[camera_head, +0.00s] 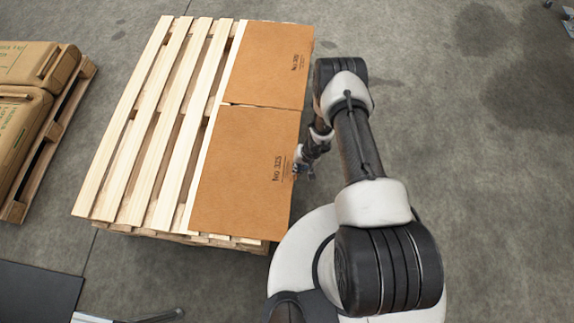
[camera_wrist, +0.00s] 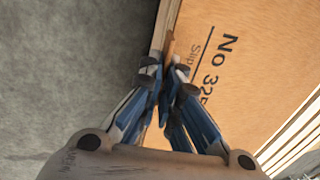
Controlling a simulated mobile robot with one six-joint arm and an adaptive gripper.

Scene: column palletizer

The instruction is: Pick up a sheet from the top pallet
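Two brown sheets lie side by side on the right part of the top pallet (camera_head: 150,130). The far sheet (camera_head: 268,65) and the near sheet (camera_head: 235,180) both carry printed lettering. My gripper (camera_head: 300,165) is at the right edge of the near sheet. In the wrist view my gripper (camera_wrist: 166,72) has its blue fingers close together at the edge of the near sheet (camera_wrist: 255,65), with a darker brown strip of that edge between the fingertips. It looks shut on that edge. The sheet still lies flat on the slats. The exact contact is partly hidden by the fingers.
Another pallet (camera_head: 60,140) with brown sacks (camera_head: 25,105) stands at the left. A dark flat panel (camera_head: 38,292) is at the bottom left. The grey floor (camera_head: 480,150) to the right is mostly clear. The pallet's left slats are bare.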

